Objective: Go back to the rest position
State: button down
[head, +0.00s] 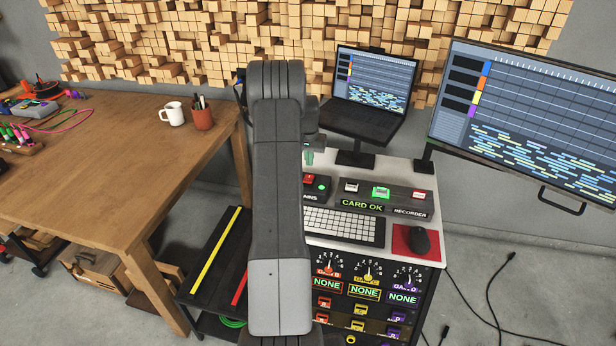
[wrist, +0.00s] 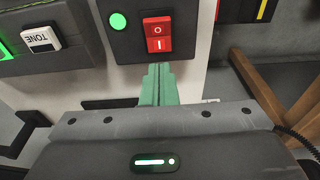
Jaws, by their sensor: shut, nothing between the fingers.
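My gripper (wrist: 158,70) shows in the wrist view as two green fingers with their tips together and nothing between them. The tips point at the lower edge of a red rocker switch (wrist: 158,35) marked O and I. I cannot tell whether they touch its dark panel. A round green light (wrist: 118,21) glows left of the switch. In the head view my arm hides much of the middle, and a small part of the green fingers (head: 309,158) shows just right of it, above the console's left end (head: 316,187).
The console holds a keyboard (head: 343,225), a mouse (head: 421,241) on a red pad and a "CARD OK" display (head: 362,205). A laptop (head: 369,90) and a large monitor (head: 530,125) stand behind. A wooden table (head: 110,150) with a white mug (head: 173,113) is at left. Cables (head: 490,290) lie on the right floor.

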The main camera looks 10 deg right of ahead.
aim_at(309, 176)
notch_tip(309, 176, up, 2)
jog(key=shift+r+p, duration=0.1)
jog(key=shift+p, duration=0.25)
notch_tip(309, 176, down, 7)
jog(key=b, duration=0.3)
dwell(0.4)
